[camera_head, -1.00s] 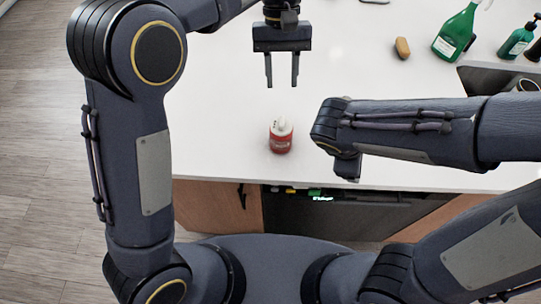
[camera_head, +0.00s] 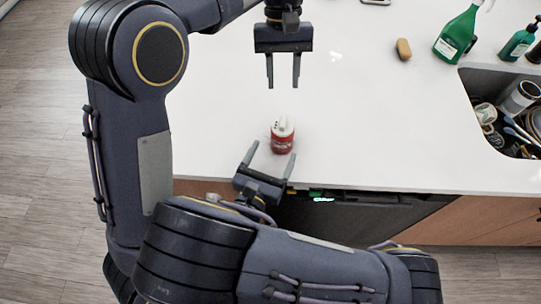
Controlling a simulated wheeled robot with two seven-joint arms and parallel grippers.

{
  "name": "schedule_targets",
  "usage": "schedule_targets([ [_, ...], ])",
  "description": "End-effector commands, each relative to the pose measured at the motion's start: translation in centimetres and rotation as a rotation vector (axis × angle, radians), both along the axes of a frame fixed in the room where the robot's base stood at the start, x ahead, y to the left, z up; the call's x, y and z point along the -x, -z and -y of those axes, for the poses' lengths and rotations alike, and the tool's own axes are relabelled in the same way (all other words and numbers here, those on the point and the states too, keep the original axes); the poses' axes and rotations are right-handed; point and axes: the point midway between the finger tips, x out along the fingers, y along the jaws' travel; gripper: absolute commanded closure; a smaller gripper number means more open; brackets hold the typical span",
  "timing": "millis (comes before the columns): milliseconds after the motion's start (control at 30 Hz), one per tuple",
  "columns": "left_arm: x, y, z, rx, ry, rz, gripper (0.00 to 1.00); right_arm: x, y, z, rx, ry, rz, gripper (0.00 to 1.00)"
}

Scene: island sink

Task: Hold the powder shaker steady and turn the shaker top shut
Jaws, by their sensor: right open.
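The powder shaker (camera_head: 282,142) stands upright on the white counter near its front edge. It has a red body and a white top. My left gripper (camera_head: 284,84) is open and empty, pointing down, above the shaker in the picture and apart from it. My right gripper (camera_head: 270,157) is open at the counter's front edge, its fingers pointing toward the shaker.
A sink (camera_head: 500,110) with dishes and utensils is at the right. A green spray bottle (camera_head: 457,35), a dark green pump bottle (camera_head: 517,44) and a tan sponge (camera_head: 404,49) stand or lie at the back right. The middle of the white counter (camera_head: 380,120) is clear.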

Motion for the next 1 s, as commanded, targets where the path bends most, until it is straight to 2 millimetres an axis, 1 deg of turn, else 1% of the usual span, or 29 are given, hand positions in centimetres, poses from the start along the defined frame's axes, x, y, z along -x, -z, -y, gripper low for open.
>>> schedule_targets([
  [200, 0.0, 0.0, 0.0, 0.0, 0.0, 0.0, 0.64, -3.1, 0.0, 1.2, -0.001, 0.006, 0.0, 0.23],
  [400, 0.0, 0.0, 0.0, 0.0, 0.0, 0.0, 0.64, -5.7, 0.0, 2.0, -0.001, 0.005, -0.002, 0.23],
  [600, 0.0, 0.0, 0.0, 0.0, 0.0, 0.0, 0.64, -6.7, 0.0, 2.3, 0.0, 0.003, -0.001, 0.23],
  [833, 0.0, 0.0, 0.0, 0.0, 0.0, 0.0, 0.64, -6.8, 0.0, 2.3, -0.002, 0.003, -0.002, 0.23],
  [867, 0.0, 0.0, 0.0, 0.0, 0.0, 0.0, 0.64, -6.8, 0.0, 2.3, -0.002, 0.003, -0.002, 0.26],
  [1000, 0.0, 0.0, 0.0, 0.0, 0.0, 0.0, 0.64, -6.7, 0.0, 2.3, -0.002, 0.003, -0.002, 0.44],
])
